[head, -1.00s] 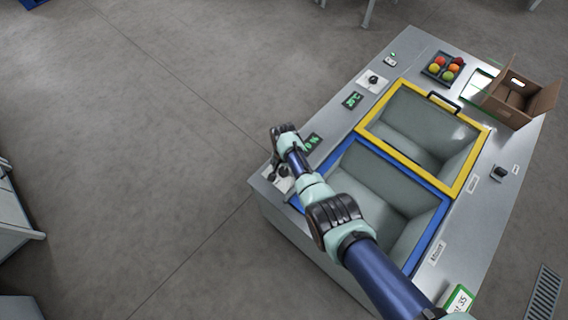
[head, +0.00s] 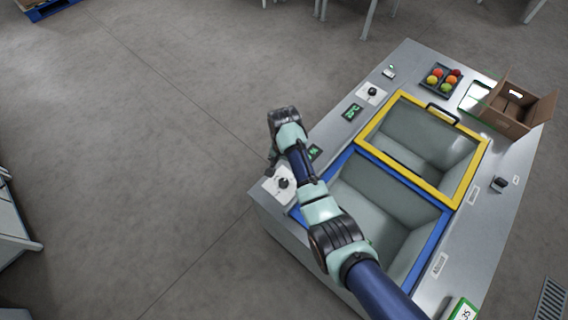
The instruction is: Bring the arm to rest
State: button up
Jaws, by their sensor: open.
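My arm reaches from the bottom right over the blue-framed basin (head: 428,246) toward the left edge of the steel bench (head: 330,123). Its wrist bends downward just beyond that edge. My gripper (head: 271,164) shows only as a small dark part below the wrist, near the white dial plate (head: 275,191). It is open, and I see nothing held in it. The wrist hides most of it, so its exact height above the bench is unclear.
A yellow-framed basin (head: 470,178) lies beside the blue one. A tray of colored tomatoes (head: 436,89) and an open cardboard box (head: 505,123) stand at the bench's far end. Another knob plate (head: 367,94) sits on the left edge.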

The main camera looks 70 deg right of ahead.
dwell(0.5)
jog(key=w+a+r+n+t+h, duration=0.1)
jog(key=w+a+r+n+t, duration=0.15)
jog(key=w+a, duration=0.35)
jog(key=w+a+r+n+t+h, duration=0.1)
jog(key=w+a+r+n+t, duration=0.2)
jog(key=a, duration=0.5)
jog(key=w+a+r+n+t+h, duration=0.1)
jog(key=w+a+r+n, duration=0.3)
jog(key=w+a+r, duration=0.15)
jog(key=s+a+r+n+t+y, duration=0.1)
jog(key=s+a+r+n+t, duration=0.2)
jog(key=a+r, duration=0.5)
jog(key=s+a+r+n+t+y, duration=0.25)
jog(key=a+r+n, duration=0.25)
jog(key=a, duration=0.7)
notch_tip(320, 180, up, 39)
jog(key=a+p, duration=0.1)
jog(key=p, duration=3.7)
jog(key=shift+r+n+t, duration=0.15)
jog(key=shift+n+t, duration=0.25)
jog(key=shift+n, duration=0.05)
